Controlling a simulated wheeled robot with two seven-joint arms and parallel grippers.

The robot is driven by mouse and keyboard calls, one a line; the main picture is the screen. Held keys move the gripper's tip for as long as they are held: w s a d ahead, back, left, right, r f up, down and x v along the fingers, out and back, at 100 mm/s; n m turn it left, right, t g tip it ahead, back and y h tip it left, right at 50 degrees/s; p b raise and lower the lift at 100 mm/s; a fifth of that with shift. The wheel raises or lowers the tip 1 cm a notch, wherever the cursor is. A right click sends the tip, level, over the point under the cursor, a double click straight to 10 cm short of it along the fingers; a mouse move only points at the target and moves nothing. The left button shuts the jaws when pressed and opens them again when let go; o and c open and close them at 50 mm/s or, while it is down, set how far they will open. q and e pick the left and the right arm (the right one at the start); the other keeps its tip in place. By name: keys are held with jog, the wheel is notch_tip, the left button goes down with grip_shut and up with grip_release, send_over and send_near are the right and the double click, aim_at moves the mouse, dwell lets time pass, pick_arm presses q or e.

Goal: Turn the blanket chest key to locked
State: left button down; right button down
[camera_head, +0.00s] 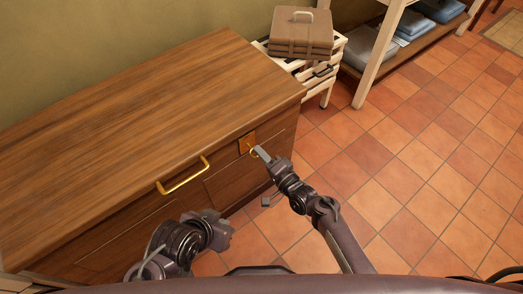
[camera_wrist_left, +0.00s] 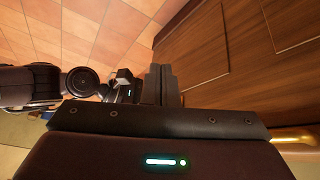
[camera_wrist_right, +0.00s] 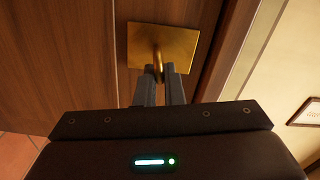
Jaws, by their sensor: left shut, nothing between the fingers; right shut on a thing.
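The blanket chest (camera_head: 120,120) is a long brown wooden box with a closed lid along the left wall. A square brass lock plate (camera_head: 246,141) sits near the right end of its front; in the right wrist view the plate (camera_wrist_right: 178,42) shows large. The brass key (camera_wrist_right: 157,62) sticks out of the plate's middle. My right gripper (camera_head: 261,153) is at the plate, its fingers (camera_wrist_right: 160,88) shut on the key's end. The fingers hide part of the key. My left gripper (camera_head: 230,226) is shut and empty, low in front of the chest; its fingers (camera_wrist_left: 161,84) touch nothing.
A brass handle (camera_head: 183,177) juts from the chest's front, left of the lock. A brown case (camera_head: 300,35) rests on a pale slatted crate (camera_head: 330,62) beyond the chest. A shelf unit (camera_head: 380,50) with folded cloth stands farther right. The tiled floor (camera_head: 420,160) is clear.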

pick_arm(q)
jog(key=shift+s+a+g+y+p, duration=0.15)
jog(key=shift+a+g+y+p, duration=0.2)
jog(key=shift+a, duration=0.15)
pick_arm(e)
jog(key=shift+f+m, duration=0.1)
jog(key=shift+m, duration=1)
pick_arm(q)
jog(key=shift+a, duration=0.1)
pick_arm(e)
jog(key=c, duration=1.5)
grip_release()
jog(key=shift+c, duration=0.2)
